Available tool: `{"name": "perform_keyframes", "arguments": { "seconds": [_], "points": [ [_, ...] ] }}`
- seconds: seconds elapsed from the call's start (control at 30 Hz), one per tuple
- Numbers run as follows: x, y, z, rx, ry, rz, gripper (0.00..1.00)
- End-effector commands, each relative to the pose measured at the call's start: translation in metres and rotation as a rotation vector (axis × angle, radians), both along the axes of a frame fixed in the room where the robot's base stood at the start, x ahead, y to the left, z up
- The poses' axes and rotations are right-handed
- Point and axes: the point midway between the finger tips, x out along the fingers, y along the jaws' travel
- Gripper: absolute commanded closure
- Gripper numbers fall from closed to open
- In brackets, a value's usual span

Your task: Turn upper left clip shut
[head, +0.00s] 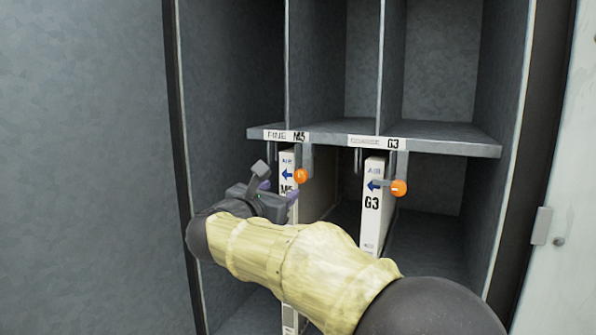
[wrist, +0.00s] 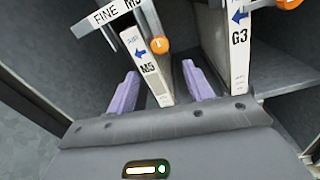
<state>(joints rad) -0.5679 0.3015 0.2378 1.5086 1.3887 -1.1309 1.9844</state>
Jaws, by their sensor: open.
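The upper left clip is an orange-tipped clip (head: 300,176) at the top of the white M5 filter (head: 289,158), under the shelf edge labelled FINE M5. It also shows in the wrist view (wrist: 159,45), just beyond the fingertips. In the head view its tip is at the right edge of the M5 filter; its lever is hard to make out. My gripper (head: 278,191) is open and empty, left of and slightly below the clip, in front of the M5 filter. In the wrist view its two purple fingers (wrist: 160,68) stand either side of the M5 filter's face. I see no contact with the clip.
A second orange-tipped clip (head: 399,188) reaches across the white G3 filter (head: 373,204) to the right. The shelf edge (head: 450,147) runs above both. The cabinet's left wall (head: 225,130) is close beside my gripper. My arm hides the lower filters.

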Motion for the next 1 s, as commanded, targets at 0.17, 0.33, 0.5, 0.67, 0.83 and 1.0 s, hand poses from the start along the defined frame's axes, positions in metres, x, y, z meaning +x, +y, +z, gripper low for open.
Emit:
{"name": "perform_keyframes", "arguments": {
  "seconds": [0.17,0.33,0.5,0.67,0.83,1.0],
  "points": [
    [0.032,-0.01,0.004,-0.002,0.002,-0.002,0.49],
    [0.06,-0.019,0.004,-0.002,0.002,-0.002,0.49],
    [0.087,-0.028,0.004,-0.003,0.002,-0.001,0.49],
    [0.104,-0.033,0.002,-0.001,0.0,-0.001,0.49],
    [0.11,-0.035,0.0,-0.001,-0.001,0.0,0.49],
    [0.109,-0.035,0.0,-0.001,-0.001,0.0,0.49]
  ]
}}
